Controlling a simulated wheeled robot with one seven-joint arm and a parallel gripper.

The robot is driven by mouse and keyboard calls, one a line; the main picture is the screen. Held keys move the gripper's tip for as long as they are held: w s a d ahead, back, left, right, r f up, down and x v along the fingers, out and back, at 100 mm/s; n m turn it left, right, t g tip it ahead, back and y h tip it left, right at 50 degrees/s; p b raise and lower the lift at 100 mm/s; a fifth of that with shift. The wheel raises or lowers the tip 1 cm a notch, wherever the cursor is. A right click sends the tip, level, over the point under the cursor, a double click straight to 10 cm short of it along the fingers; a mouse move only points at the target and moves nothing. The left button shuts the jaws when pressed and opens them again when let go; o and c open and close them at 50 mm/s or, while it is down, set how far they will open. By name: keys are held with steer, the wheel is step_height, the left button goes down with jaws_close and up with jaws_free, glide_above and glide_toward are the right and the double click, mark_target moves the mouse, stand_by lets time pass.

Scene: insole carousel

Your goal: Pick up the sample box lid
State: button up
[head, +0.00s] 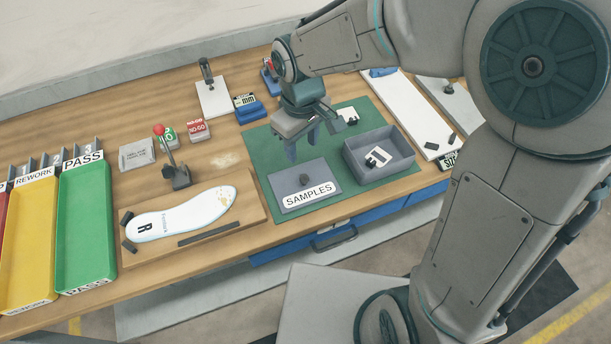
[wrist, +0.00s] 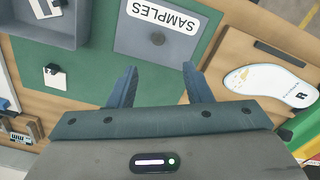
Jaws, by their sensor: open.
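The sample box lid (head: 304,187) is a flat grey plate with a dark knob and a white "SAMPLES" label. It lies on the green mat (head: 262,148), left of the open grey sample box (head: 380,160). In the wrist view the lid (wrist: 135,38) is at the top middle, upside down, with its knob (wrist: 157,39) showing. My gripper (head: 303,152) is open and empty above the mat, just behind the lid's far edge. In the wrist view its fingers (wrist: 160,85) are spread apart, with the lid beyond their tips.
The open box holds a small white-labelled piece (head: 377,157); another (head: 347,115) is on the mat behind. Left of the mat, an insole (head: 187,214) lies on a wooden board, with a red-knobbed lever (head: 172,165) behind it. Green and yellow trays (head: 86,228) stand far left.

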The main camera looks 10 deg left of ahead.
mark_target(304, 177)
step_height(304, 177, down, 12)
steer(key=shift+w+d+r+p, duration=0.1)
steer(key=shift+d+p, duration=0.05)
steer(key=shift+p, duration=0.35)
jaws_close()
